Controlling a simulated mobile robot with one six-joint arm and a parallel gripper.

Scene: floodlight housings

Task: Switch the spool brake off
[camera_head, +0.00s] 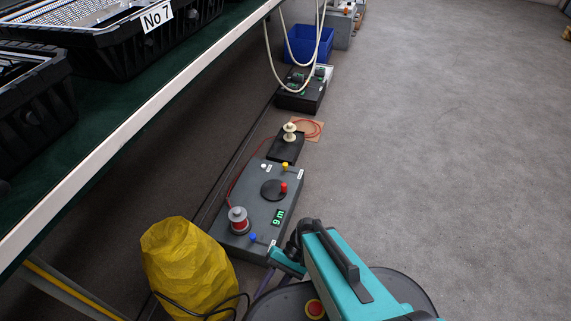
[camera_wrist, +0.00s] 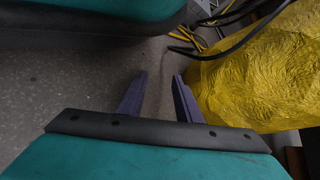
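A grey winding box (camera_head: 262,190) lies on the floor in the head view. It carries a red-and-grey spool (camera_head: 238,221), a black disc with a red knob (camera_head: 283,187), and a green display (camera_head: 279,217) reading 9 m. A blue knob (camera_head: 253,237) sits at its near edge and a yellow knob (camera_head: 285,165) at its far end, each near a small label too small to read. I cannot tell which control is the spool brake. In the wrist view my gripper (camera_wrist: 160,77) is open and empty, its two dark fingers apart above the floor. The box does not show there.
A yellow sack (camera_head: 186,265) with a black cable stands close beside the box and my gripper; it also shows in the wrist view (camera_wrist: 250,75). A workbench (camera_head: 140,95) overhangs the left. A black stand (camera_head: 286,148) sits beyond the box. Floor to the right is clear.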

